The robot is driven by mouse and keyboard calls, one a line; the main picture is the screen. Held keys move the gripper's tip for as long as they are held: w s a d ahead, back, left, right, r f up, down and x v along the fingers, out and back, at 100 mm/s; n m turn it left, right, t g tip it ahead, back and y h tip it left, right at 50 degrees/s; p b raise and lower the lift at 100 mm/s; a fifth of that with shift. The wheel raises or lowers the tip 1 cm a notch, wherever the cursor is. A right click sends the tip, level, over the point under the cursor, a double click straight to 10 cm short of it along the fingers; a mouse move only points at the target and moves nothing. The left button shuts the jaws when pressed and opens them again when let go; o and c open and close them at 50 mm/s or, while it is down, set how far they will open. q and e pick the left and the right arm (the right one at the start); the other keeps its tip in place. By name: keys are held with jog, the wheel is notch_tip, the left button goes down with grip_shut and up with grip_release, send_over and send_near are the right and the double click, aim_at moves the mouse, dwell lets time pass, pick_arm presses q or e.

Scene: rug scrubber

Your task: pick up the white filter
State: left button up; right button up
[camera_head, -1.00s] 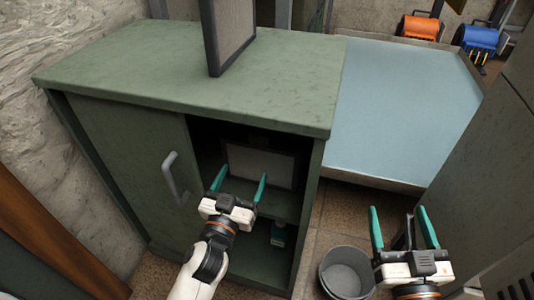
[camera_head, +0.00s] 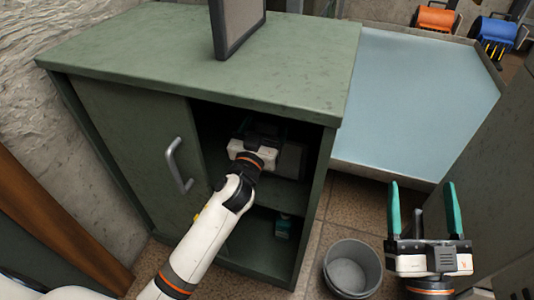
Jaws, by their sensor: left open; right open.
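My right gripper (camera_head: 422,198) is open and empty, fingers up, to the right of the cabinet. A similar dark-framed panel (camera_head: 238,22) stands on the cabinet top.
The green cabinet (camera_head: 140,60) has a closed left door with a handle (camera_head: 179,165). A small teal item (camera_head: 283,226) is on the lower level. A grey bucket (camera_head: 352,268) stands on the floor. A blue-grey surface (camera_head: 415,100) lies right; orange (camera_head: 436,19) and blue (camera_head: 493,30) reels stand behind.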

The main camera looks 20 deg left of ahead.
pick_arm(q)
jog(key=shift+w+r, duration=0.1)
jog(key=shift+w, duration=0.4)
jog(key=c, duration=1.4)
jog(key=shift+c, duration=0.2)
jog(key=shift+r, duration=0.15)
